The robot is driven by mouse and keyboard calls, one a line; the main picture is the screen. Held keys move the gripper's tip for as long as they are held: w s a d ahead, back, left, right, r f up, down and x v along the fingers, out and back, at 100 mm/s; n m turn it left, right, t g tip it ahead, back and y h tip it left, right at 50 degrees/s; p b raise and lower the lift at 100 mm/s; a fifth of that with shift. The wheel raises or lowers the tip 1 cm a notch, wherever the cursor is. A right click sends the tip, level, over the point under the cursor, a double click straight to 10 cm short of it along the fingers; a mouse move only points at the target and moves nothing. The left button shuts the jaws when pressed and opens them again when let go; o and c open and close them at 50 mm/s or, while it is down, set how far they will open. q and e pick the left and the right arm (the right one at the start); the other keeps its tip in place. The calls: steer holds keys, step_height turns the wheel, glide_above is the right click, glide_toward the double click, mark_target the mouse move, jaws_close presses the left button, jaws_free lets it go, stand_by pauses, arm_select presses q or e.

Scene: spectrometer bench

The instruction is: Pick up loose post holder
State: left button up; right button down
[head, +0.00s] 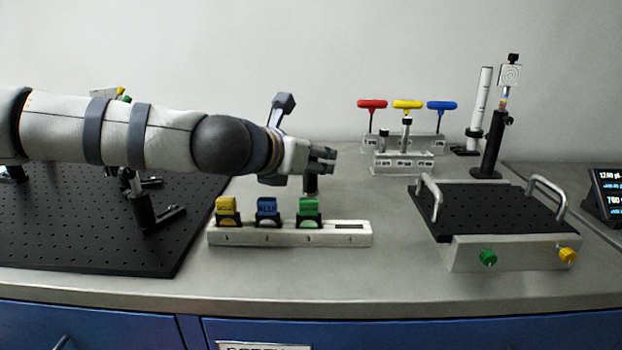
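My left gripper (324,160) reaches in from the left above the bench, its fingers pointing right. A short black cylinder (311,185), which looks like the loose post holder, shows just below the fingers, behind the numbered rack. Its upper part is hidden by the gripper. I cannot tell whether the fingers touch it or are closed around it. My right gripper is not in view.
A white numbered rack (350,239) with yellow, blue and green pieces stands in front of the gripper. A black breadboard (80,245) lies left. Right are a small handled platform (480,250), a target post (490,150) and several hex drivers (407,104).

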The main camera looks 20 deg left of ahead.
arm_select(q)
steer(key=shift+r, duration=0.15)
jaws_close()
